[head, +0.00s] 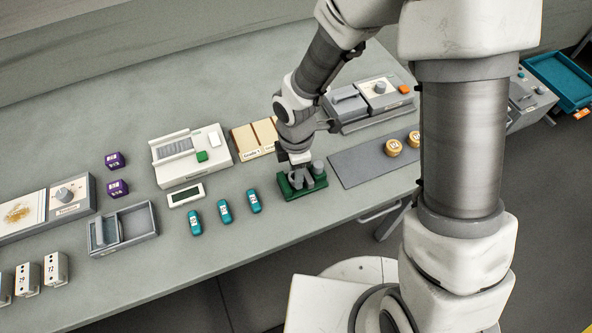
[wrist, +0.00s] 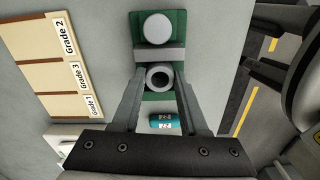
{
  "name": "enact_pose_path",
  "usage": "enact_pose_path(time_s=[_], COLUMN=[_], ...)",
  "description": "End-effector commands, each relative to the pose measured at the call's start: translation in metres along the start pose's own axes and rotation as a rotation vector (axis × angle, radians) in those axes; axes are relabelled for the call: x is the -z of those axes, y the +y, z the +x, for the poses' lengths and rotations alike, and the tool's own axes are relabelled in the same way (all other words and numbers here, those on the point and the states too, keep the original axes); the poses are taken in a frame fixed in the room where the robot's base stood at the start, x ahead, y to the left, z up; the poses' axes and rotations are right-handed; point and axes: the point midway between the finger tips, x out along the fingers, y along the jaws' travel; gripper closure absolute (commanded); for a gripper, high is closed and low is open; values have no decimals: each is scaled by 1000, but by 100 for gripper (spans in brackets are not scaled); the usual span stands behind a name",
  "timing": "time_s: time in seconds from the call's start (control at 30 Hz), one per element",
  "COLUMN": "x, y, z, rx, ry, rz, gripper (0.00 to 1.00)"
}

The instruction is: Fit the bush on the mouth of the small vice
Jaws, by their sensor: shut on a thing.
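The small vice (head: 291,194) has a green base and grey upper parts, and stands on the bench at the front middle. In the wrist view its green base (wrist: 180,30) shows with a pale round post and a grey cross bar. The bush (wrist: 160,77) is a grey ring with a dark hole. My gripper (wrist: 159,78) is shut on the bush, one finger on each side, close against the grey bar. In the head view my gripper (head: 300,162) is low over the vice and mostly hides the bush. I cannot tell whether the bush touches the vice's mouth.
Several teal blocks (head: 225,211) lie left of the vice. A dark grey mat (head: 358,165) with yellow round pieces (head: 393,147) lies at right. Graded trays (head: 243,139) and a white device (head: 181,174) stand behind. The bench's front edge is close.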

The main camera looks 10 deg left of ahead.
Motion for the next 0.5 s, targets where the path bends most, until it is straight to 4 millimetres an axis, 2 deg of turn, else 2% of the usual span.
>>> enact_pose_path(time_s=[0.5], x=[0], y=[0], z=[4], rx=[0], ry=[0], rz=[0], gripper=[100])
